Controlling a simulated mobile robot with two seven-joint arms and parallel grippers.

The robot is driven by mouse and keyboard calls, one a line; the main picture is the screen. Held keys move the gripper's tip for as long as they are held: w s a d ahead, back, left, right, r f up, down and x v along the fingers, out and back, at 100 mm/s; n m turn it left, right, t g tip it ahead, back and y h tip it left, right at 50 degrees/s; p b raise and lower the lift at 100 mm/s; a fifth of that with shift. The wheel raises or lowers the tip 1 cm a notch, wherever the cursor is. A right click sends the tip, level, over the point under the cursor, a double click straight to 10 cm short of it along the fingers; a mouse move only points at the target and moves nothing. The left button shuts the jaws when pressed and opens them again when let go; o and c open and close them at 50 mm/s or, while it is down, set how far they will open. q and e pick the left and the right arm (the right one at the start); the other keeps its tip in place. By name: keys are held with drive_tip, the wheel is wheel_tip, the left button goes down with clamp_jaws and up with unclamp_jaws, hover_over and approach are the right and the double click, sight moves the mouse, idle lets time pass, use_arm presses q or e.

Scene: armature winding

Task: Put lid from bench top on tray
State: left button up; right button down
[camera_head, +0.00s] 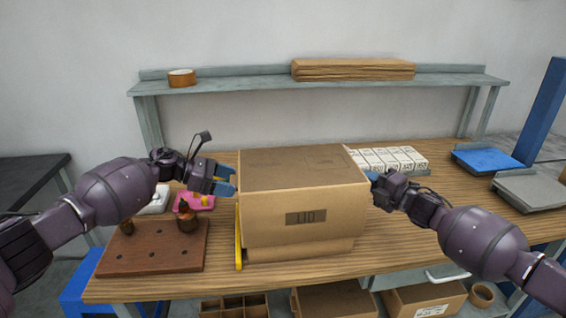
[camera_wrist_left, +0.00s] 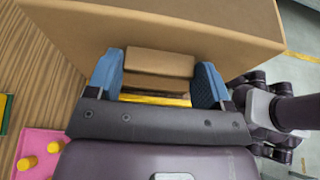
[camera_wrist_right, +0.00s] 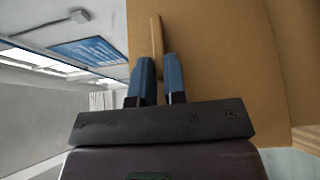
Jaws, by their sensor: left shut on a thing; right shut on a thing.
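The lid (camera_head: 272,200), a large brown cardboard box marked "LID", is upright in the middle of the bench. Below its front lower edge shows a strip of lower cardboard (camera_head: 300,254), probably the tray, mostly hidden by the lid. I cannot tell whether the lid touches it. My left gripper (camera_head: 229,180) is at the lid's left side; in the left wrist view its blue fingers (camera_wrist_left: 157,85) stand either side of a cardboard block on that side. My right gripper (camera_head: 371,176) is at the lid's right side, its fingers (camera_wrist_right: 159,75) around a thin cardboard tab on the lid.
A yellow strip (camera_head: 239,238) stands by the lid's left front. A brown board with holes (camera_head: 150,250) and a pink tray (camera_head: 200,204) lie left. White boxes (camera_head: 390,158) stand behind right; blue (camera_head: 485,160) and grey (camera_head: 530,191) trays lie far right. A shelf (camera_head: 240,81) spans the back.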

idle(0.4)
use_arm(q)
drive_tip(key=shift+f, duration=1.75)
use_arm(e)
drive_tip(key=shift+f, duration=1.75)
use_arm(q)
drive_tip(key=shift+f, duration=2.25)
use_arm(e)
drive_tip(key=shift+f, duration=2.3)
use_arm(q)
drive_tip(key=o, duration=1)
